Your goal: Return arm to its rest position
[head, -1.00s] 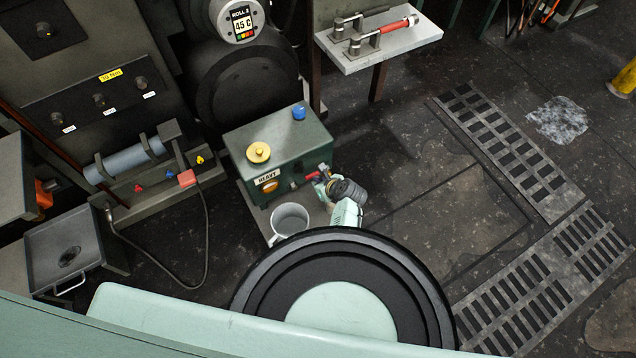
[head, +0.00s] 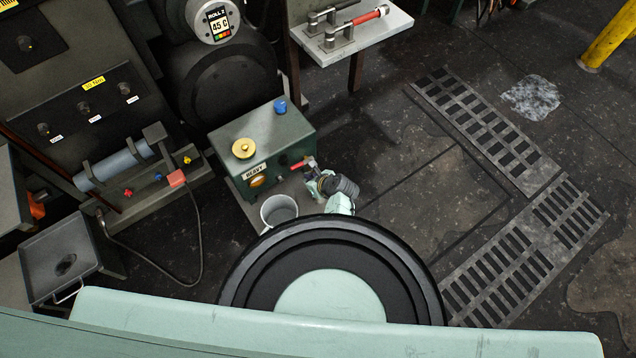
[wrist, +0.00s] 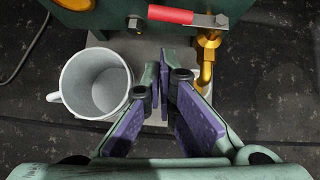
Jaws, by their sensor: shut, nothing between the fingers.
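My gripper shows in the wrist view (wrist: 162,85), its purple-padded fingers close together with nothing between them. In the head view my gripper end is small and mostly hidden behind my own arm, beside the green box (head: 262,150). In the wrist view the fingers point towards the red-handled lever (wrist: 185,17) and the brass spout (wrist: 207,55) on the box front, apart from the handle as far as I can tell. A white mug (wrist: 95,83) stands on the grey ledge left of the fingers; it also shows in the head view (head: 279,209).
A panel with a grey-blue cylinder (head: 115,165) and a cable is at left. A grey tray (head: 60,262) is at lower left. The floor to the right, with grates (head: 485,130), is clear.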

